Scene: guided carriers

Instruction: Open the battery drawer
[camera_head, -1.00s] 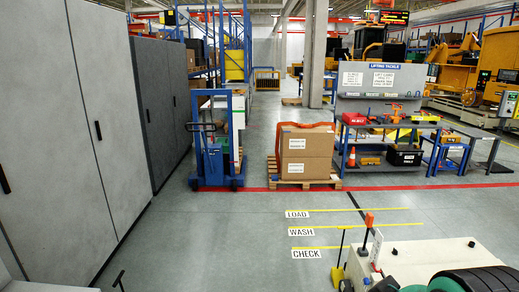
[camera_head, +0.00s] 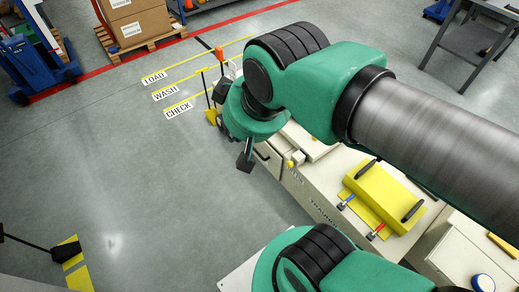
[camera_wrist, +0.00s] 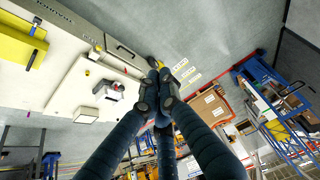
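The white carrier (camera_head: 326,196) stands right of centre in the head view, under my green arm. Its side has a drawer front with a dark handle (camera_head: 262,154); the wrist view shows that long front and handle (camera_wrist: 122,50) flush with the side. A yellow battery block (camera_head: 385,196) with black grips sits on the carrier, beside red and blue connectors; part of it shows in the wrist view (camera_wrist: 20,48). My gripper (camera_head: 245,164) hangs beside the carrier near the drawer handle, apart from it. In the wrist view its fingertips (camera_wrist: 159,92) are together, with nothing seen between them.
Yellow floor lines marked LOAD, WASH and CHECK (camera_head: 178,109) lie beyond the carrier. A pallet with boxes (camera_head: 140,20) and a blue lifter (camera_head: 30,65) stand at the back left. A grey table (camera_head: 470,45) is at the upper right. Floor left of the carrier is mostly clear.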

